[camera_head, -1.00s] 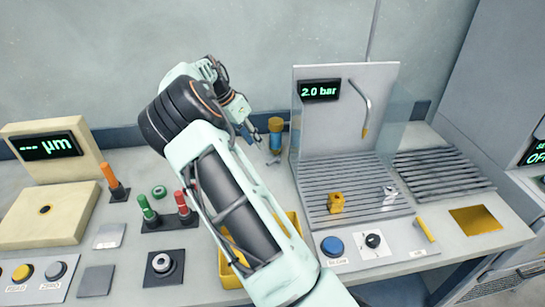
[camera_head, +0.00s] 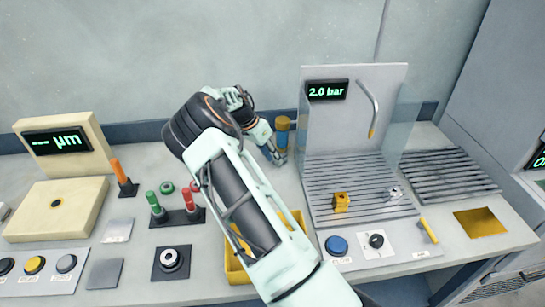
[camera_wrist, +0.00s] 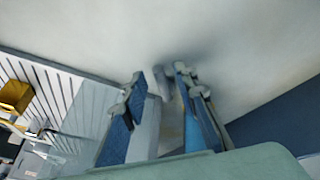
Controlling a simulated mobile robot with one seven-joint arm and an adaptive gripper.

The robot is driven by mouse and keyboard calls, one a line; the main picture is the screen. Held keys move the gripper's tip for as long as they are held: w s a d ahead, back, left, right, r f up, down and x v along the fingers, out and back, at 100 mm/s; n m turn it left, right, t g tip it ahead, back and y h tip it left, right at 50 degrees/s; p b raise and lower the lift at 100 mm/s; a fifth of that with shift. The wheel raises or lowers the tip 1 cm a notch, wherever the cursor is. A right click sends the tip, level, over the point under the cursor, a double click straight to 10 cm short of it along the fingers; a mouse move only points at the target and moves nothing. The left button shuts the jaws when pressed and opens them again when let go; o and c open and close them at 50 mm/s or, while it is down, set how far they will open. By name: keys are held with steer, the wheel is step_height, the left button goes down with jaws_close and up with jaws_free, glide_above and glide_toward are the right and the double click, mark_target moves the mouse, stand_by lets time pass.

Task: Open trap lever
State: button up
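The trap (camera_head: 282,131) is an upright cylinder with a yellow upper part, standing at the back of the bench against the wall. Its lower part and its lever are largely hidden behind my gripper (camera_head: 277,156), which is right at its base. In the wrist view my gripper (camera_wrist: 160,76) has its two blue-padded fingers apart. A blurred grey piece (camera_wrist: 161,84), perhaps the lever, shows between the fingertips. A pale piece lies beside the left finger. I cannot tell whether either finger touches the lever.
A panel with a "2.0 bar" display (camera_head: 327,91) and a hanging nozzle (camera_head: 369,108) stands right of the trap. A slatted rack (camera_head: 355,172) holds a yellow block (camera_head: 341,202). A yellow tray (camera_head: 236,276) lies under my arm. Red and green handles (camera_head: 154,203) stand left.

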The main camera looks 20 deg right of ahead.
jaws_close()
steer(key=shift+s+b, duration=0.15)
steer(key=shift+b, duration=0.2)
steer(key=shift+s+d+f+n+t+b, duration=0.15)
steer(key=shift+s+n+t+b, duration=0.15)
steer(key=shift+n+b, duration=0.4)
steer(key=n+b, duration=0.1)
steer(key=s+d+n+t+b, duration=0.1)
steer(key=n+b, duration=0.1)
steer(key=shift+s+t, duration=0.15)
steer(key=shift+t, duration=0.15)
steer(key=n+b, duration=0.1)
steer(key=n, duration=0.1)
steer(key=s+d+n+t+y+b, duration=0.1)
steer(key=shift+d+n+b, duration=0.2)
steer(key=shift+n+b, duration=0.2)
steer(key=shift+s+d+n+t+y+b, duration=0.15)
steer(key=shift+d+n+t+y+b, duration=0.3)
steer(key=shift+n+b, duration=0.5)
steer(key=shift+r+n, duration=0.2)
steer(key=shift+n, duration=0.15)
